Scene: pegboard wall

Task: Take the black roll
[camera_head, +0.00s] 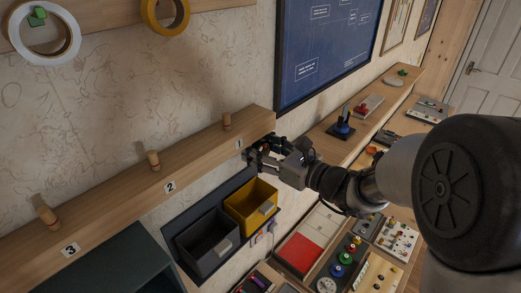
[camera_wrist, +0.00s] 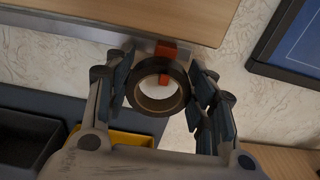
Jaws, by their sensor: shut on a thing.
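My gripper (camera_head: 262,152) is at the right end of the lower wooden rail, by the label 1. In the wrist view my gripper (camera_wrist: 162,90) has its fingers closed on both sides of the black roll (camera_wrist: 137,86), a dark ring with a brown inner side. A red peg (camera_wrist: 166,49) shows behind the roll's top edge, and some red shows through its hole. I cannot tell whether the roll still hangs on the peg. In the head view the roll is mostly hidden by the gripper.
A wooden rail (camera_head: 110,190) with wooden pegs runs along the wall. A yellow bin (camera_head: 250,203) and a dark bin (camera_head: 205,245) sit below the gripper. A white roll (camera_head: 42,55) and a yellow roll (camera_head: 148,12) hang at upper left. A blue framed board (camera_head: 325,45) is close right.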

